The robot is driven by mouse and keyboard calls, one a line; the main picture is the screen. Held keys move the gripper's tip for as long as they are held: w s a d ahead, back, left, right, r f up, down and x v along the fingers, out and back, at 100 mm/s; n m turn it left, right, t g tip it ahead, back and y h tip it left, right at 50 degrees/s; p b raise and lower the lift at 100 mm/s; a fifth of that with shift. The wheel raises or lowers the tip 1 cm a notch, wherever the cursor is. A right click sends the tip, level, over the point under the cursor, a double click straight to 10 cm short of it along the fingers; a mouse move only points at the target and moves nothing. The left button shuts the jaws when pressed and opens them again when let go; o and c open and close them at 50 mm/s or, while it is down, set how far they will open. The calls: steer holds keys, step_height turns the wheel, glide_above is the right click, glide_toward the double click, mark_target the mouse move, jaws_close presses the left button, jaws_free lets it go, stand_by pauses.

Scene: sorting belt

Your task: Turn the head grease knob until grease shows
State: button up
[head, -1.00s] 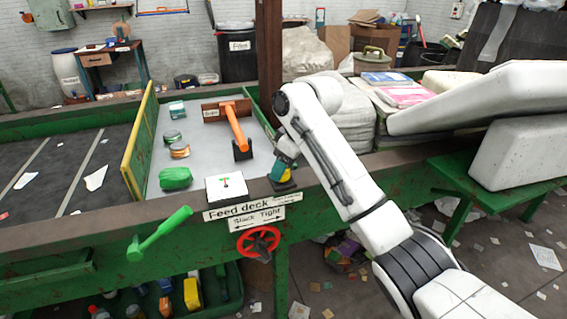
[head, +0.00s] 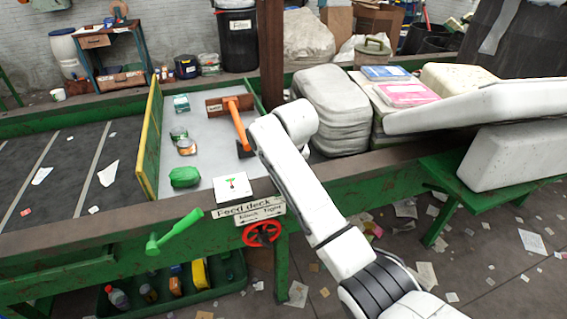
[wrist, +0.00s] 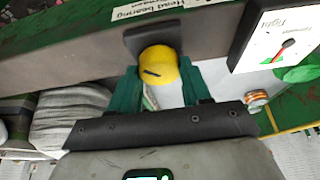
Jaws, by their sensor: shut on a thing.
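The yellow knob (wrist: 158,66) shows in the wrist view, with a dark slot-like mark on its top, beside the belt's edge rail. A pale part shows below it, between the jaws; I cannot tell whether any of it is grease. My gripper (wrist: 160,88), with dark green fingers, is shut on the knob, one finger at each side. A partly cut label (wrist: 170,8) reading "Head bearing grease" is above it. In the head view my white arm hides the gripper and knob.
A white dial card (wrist: 275,42) with a red needle is beside the knob; it also shows in the head view (head: 232,187). A red handwheel (head: 262,233) and green lever (head: 175,232) are on the deck's front. Grey bundles (head: 330,108) stand at right behind my arm.

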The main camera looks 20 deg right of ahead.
steer(key=shift+m, duration=0.4)
steer(key=o, duration=1)
steer(key=shift+o, duration=0.2)
steer(key=shift+r, duration=0.1)
steer(key=v, duration=1)
steer(key=shift+s+a+r+b, duration=0.2)
steer(key=shift+r+b, duration=0.05)
steer(key=shift+b, duration=0.15)
